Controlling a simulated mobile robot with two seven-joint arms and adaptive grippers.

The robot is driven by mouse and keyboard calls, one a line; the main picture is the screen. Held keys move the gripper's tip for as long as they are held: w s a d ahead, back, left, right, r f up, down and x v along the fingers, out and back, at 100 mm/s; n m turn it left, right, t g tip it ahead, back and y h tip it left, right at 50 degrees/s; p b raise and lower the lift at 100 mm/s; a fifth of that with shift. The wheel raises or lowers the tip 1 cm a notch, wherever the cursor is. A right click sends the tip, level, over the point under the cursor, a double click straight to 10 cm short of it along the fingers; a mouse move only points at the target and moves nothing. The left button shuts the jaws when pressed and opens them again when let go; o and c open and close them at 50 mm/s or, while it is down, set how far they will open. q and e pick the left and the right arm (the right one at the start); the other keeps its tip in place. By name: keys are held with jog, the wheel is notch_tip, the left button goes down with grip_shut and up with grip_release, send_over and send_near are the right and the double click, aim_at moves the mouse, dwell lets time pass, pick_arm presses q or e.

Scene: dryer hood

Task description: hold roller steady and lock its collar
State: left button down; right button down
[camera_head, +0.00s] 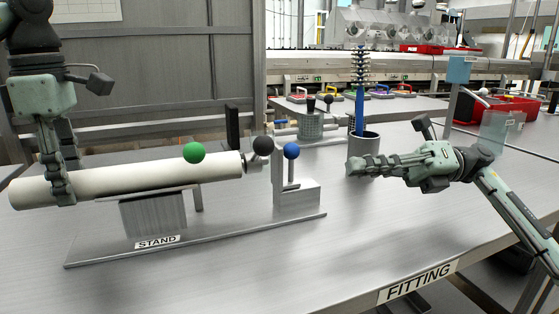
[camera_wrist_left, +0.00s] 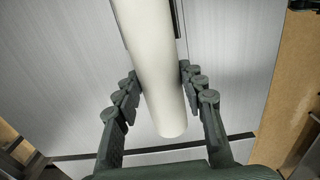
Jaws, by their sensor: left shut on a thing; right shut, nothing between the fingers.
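The white roller (camera_head: 130,178) lies across the stand (camera_head: 155,213) at the left of the table in the head view. My left gripper (camera_head: 62,190) comes from above and is shut around the roller near its left end. The left wrist view also shows the roller (camera_wrist_left: 155,70) between both fingers. A green ball (camera_head: 194,152) shows at the roller's right half. A dark ball (camera_head: 263,145) is at its right end, beside a blue ball (camera_head: 291,151) on an upright bracket (camera_head: 297,190). Which part is the collar, I cannot tell. My right gripper (camera_head: 360,167) is shut and empty, right of the bracket.
A grey cup (camera_head: 364,143) with a blue-handled brush (camera_head: 360,90) stands just behind my right gripper. A perforated holder (camera_head: 310,125) is further left. Red bins (camera_head: 510,108) stand at the back right. The table front by the FITTING label (camera_head: 420,282) is clear.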

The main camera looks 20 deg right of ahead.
jog(key=w+a+r+n+g, duration=0.1)
jog(key=a, duration=1)
jog(key=shift+w+a+r, duration=0.3)
jog(key=shift+w+r, duration=0.1)
jog(key=shift+r, duration=0.1)
